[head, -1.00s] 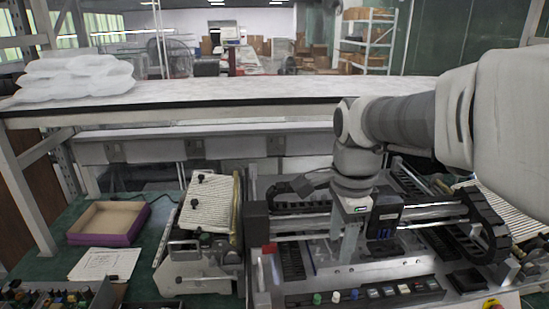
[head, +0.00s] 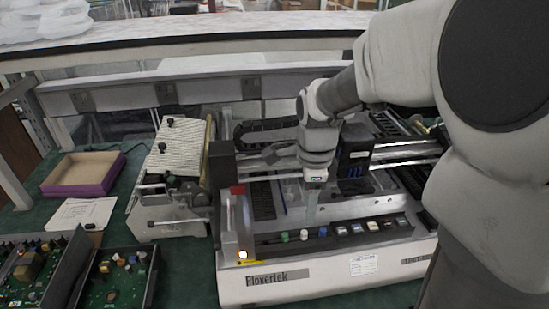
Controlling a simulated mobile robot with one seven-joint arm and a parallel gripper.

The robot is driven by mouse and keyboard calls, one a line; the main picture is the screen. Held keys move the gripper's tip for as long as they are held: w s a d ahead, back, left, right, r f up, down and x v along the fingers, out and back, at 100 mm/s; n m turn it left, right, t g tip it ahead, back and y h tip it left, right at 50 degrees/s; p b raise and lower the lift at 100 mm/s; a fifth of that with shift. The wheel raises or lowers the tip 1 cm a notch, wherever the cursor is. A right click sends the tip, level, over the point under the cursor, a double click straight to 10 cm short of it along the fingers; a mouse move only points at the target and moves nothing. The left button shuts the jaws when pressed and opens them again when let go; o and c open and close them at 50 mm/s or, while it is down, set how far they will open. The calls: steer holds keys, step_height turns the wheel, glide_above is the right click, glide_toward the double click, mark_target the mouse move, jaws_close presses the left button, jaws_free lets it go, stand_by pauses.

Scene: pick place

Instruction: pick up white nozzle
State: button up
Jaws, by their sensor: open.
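The white nozzle (head: 304,235) is a small upright knob on the front strip of the machine, between a green nozzle (head: 284,237) and a blue nozzle (head: 322,232). My gripper (head: 311,208) points down above and slightly behind the white nozzle and appears apart from it. It is open and holds nothing that I can see. Its fingers are small and hard to make out against the machine's grey bed.
The machine's rails (head: 405,150) and a dark carriage block (head: 354,155) stand close right of my gripper. A row of buttons (head: 372,225) lies right of the nozzles. Circuit boards (head: 115,272) and a purple-sided box (head: 84,174) are at left.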

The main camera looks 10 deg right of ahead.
mark_target(305, 232)
step_height(305, 232, down, 3)
step_height(305, 232, down, 5)
steer(key=shift+a+f+b, duration=0.15)
steer(key=shift+b, duration=0.25)
jaws_close()
